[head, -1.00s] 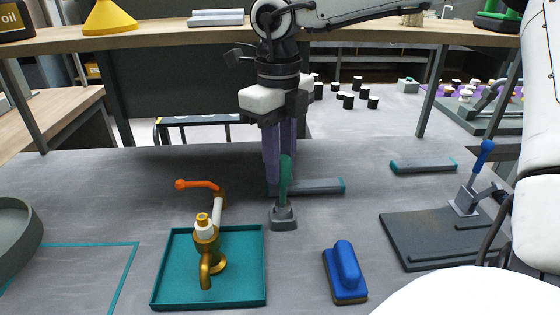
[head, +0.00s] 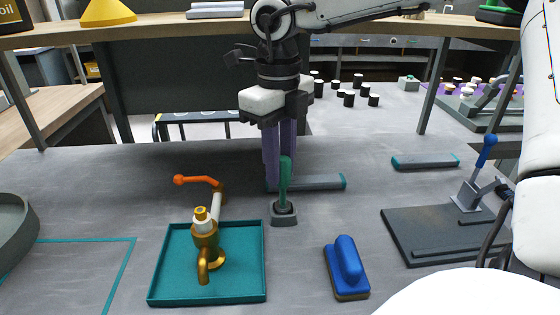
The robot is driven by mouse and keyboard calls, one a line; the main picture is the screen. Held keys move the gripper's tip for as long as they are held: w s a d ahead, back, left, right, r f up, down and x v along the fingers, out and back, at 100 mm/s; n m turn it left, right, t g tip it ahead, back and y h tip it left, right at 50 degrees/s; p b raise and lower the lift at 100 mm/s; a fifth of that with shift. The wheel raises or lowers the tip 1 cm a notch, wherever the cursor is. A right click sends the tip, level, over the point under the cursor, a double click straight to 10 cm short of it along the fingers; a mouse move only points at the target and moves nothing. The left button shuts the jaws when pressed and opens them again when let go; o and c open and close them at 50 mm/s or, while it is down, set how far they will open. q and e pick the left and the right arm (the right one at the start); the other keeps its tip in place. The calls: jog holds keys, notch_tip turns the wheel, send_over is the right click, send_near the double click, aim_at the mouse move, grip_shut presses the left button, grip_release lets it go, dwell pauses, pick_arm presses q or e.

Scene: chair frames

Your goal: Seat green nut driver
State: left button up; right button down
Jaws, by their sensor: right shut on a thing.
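The green nut driver (head: 285,178) stands upright, its lower end at a small grey holder (head: 283,215) on the table. I cannot tell how deep its tip sits in the holder. My right gripper (head: 279,168) comes down from above, its purple fingers shut on the driver's green handle. The fingers partly hide the space behind the handle. My left gripper is not in view.
A teal tray (head: 157,283) with a brass tap (head: 205,243) stands at left front. A blue-handled brush (head: 346,268) lies right of the holder. A grey bar (head: 320,182) lies just behind. A dark plate with a blue-handled lever clamp (head: 470,195) stands at right.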

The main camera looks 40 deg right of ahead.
jog(key=shift+f+b, duration=0.5)
jog(key=shift+f, duration=0.2)
jog(key=c, duration=1.4)
grip_release()
jog(key=shift+r, duration=0.1)
jog(key=shift+c, duration=0.2)
notch_tip(320, 180, up, 9)
jog(key=shift+w+f+p, duration=0.1)
jog(key=shift+p, duration=0.55)
jog(key=shift+r, duration=0.75)
